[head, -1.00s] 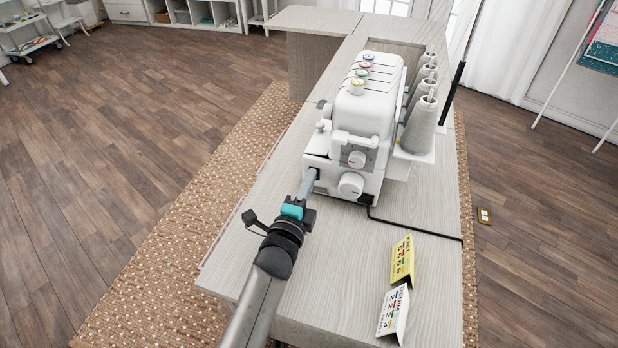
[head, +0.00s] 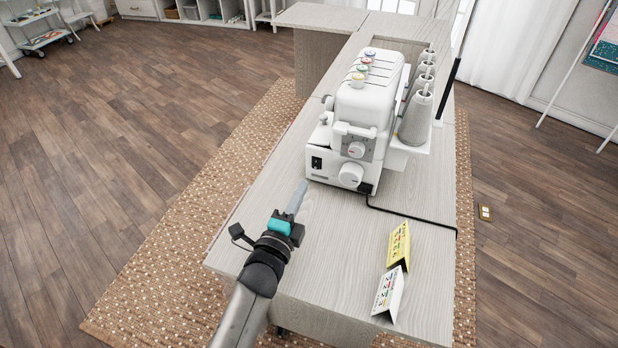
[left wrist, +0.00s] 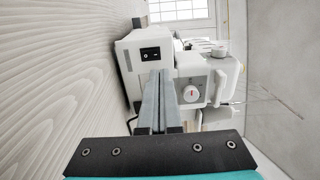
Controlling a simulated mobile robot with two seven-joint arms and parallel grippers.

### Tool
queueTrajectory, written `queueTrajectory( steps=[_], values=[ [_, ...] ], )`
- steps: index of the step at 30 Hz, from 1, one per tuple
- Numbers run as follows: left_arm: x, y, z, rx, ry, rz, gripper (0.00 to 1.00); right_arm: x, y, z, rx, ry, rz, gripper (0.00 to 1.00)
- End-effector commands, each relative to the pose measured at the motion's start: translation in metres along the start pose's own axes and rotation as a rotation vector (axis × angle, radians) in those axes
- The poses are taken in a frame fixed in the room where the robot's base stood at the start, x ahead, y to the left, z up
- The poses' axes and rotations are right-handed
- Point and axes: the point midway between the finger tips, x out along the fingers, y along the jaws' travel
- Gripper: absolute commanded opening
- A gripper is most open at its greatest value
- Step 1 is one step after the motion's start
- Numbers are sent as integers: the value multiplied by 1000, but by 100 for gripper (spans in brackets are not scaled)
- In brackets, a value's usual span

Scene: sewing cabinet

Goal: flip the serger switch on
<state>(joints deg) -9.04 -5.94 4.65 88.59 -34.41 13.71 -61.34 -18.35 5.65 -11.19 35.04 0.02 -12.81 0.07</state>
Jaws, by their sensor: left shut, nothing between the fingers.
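The white serger (head: 364,108) stands on the pale wood table, with cone spools at its right side. Its black rocker switch (head: 317,162) is on the near end face, low at the left. In the left wrist view the switch (left wrist: 151,54) shows as a black rectangle with white marks, just beyond the fingertips; which side is pressed in is too small to tell. My left gripper (head: 300,190) is shut and empty, its fingertips apart from the serger and a little in front of the switch. In the left wrist view its fingers (left wrist: 159,75) lie side by side. My right gripper is not in view.
A black cord (head: 405,214) runs from the serger across the table (head: 335,260) to its right edge. A yellow folded card (head: 398,244) and a white folded card (head: 389,293) stand at the near right. The table's near left is clear.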

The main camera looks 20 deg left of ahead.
Motion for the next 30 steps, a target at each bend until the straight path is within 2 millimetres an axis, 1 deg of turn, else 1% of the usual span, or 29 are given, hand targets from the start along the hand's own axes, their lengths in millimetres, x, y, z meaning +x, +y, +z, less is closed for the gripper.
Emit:
queueTrajectory(
  steps=[1,6,8,12,17,30],
  values=[
    [-11,-1,0,-1,-1,4,0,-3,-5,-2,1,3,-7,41],
    [-38,-2,0,0,-2,6,0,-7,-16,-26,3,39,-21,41],
    [-46,-1,0,0,-2,6,0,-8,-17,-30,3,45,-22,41],
    [-57,-2,0,0,-1,4,0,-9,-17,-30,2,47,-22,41],
    [-61,-2,0,0,-1,5,0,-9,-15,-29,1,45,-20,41],
    [-61,-2,0,0,-1,4,0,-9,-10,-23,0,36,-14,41]
  ],
)
